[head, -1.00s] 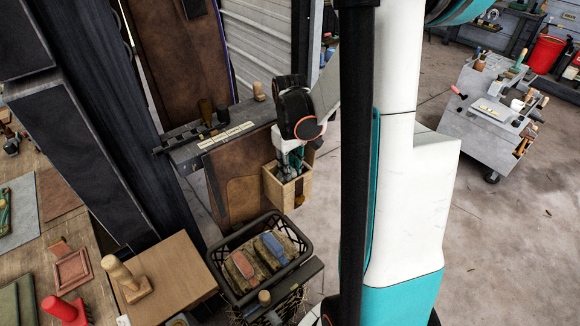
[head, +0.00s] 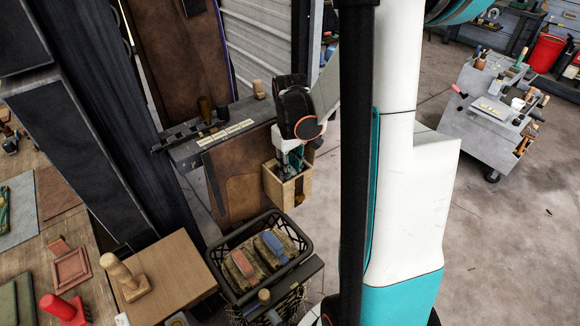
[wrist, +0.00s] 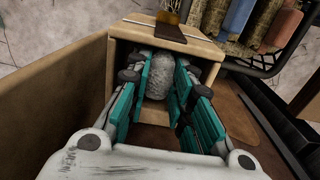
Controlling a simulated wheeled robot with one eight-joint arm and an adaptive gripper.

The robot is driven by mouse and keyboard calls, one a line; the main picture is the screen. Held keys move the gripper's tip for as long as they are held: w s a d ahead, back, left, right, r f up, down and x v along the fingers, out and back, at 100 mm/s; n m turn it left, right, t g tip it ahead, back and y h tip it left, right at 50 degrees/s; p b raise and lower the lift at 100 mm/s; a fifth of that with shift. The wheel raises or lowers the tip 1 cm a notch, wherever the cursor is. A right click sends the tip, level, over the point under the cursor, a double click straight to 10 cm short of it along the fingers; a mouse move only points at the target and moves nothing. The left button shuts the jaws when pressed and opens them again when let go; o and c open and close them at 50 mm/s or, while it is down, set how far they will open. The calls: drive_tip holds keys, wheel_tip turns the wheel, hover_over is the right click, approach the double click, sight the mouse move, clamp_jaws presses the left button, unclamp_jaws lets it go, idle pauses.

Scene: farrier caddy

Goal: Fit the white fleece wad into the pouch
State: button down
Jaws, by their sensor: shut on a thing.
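The white fleece wad (wrist: 159,78) is a pale, rough, rounded lump between the teal finger pads of my gripper (wrist: 157,88) in the wrist view. My gripper is shut on it, and the fingers reach into the mouth of an open light-wood box (wrist: 203,47). This box is the holder that could be the pouch. In the head view my gripper (head: 291,163) points down into the same box (head: 274,189), and the wad is hidden there. I cannot tell whether the wad touches the box's walls or floor.
A brown leather panel (head: 242,197) hangs left of the box. A black basket (head: 233,287) with a red and a blue brush stands in front. A grey shelf (head: 187,152) with small bottles lies behind. A tool cart (head: 465,120) stands far right on open floor.

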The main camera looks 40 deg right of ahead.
drive_tip(key=c, duration=1.3)
unclamp_jaws()
drive_tip(key=shift+c, duration=0.2)
wheel_tip(320, 180, up, 12)
